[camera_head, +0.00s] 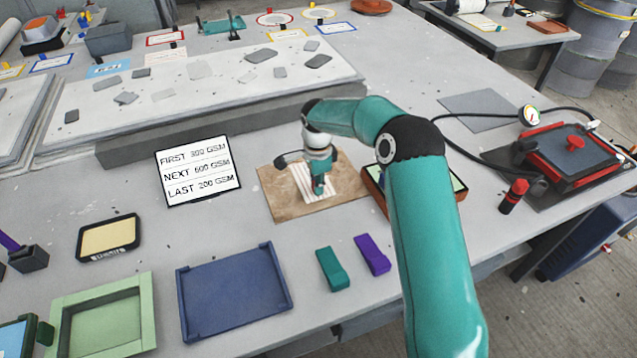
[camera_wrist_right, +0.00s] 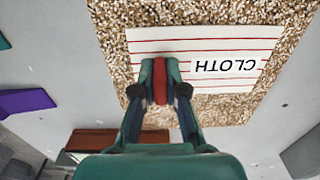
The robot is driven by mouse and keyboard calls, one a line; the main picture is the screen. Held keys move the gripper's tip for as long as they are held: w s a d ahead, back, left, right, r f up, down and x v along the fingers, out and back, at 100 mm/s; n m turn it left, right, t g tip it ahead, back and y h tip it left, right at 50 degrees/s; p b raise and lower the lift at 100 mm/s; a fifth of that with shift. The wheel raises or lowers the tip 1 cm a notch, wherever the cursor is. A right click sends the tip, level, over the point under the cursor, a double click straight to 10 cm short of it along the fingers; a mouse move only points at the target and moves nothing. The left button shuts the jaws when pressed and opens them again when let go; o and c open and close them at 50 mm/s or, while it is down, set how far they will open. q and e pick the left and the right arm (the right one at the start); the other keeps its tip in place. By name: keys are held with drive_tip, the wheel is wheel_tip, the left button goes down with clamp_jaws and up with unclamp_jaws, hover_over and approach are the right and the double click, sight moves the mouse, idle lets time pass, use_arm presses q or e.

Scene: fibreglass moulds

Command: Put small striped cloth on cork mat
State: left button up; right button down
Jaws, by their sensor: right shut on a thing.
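The small striped cloth (camera_head: 304,183) lies flat over the cork mat (camera_head: 284,207), white with thin red stripes. In the right wrist view the cloth (camera_wrist_right: 222,46), marked CLOTH, has speckled cork mat (camera_wrist_right: 290,50) visible on several sides. My right gripper (camera_head: 318,190) points down at the cloth. In the wrist view its fingers (camera_wrist_right: 160,80) are closed on a red block-like tab at the cloth; the fingers hide where tab and cloth join. My left gripper is not in view.
A sign (camera_head: 198,171) stands left of the mat. A blue tray (camera_head: 235,292), a teal block (camera_head: 332,268) and a purple block (camera_head: 372,254) lie in front. A brown-edged tray (camera_head: 376,191) sits close right of the mat, partly behind my arm.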

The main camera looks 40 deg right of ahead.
drive_tip(key=shift+f, duration=0.15)
drive_tip(key=c, duration=1.2)
unclamp_jaws()
wheel_tip(320, 180, up, 12)
drive_tip(key=shift+r+b, duration=0.2)
drive_tip(key=shift+b, duration=0.15)
drive_tip(key=shift+s+f, duration=0.1)
drive_tip(key=shift+s, duration=0.05)
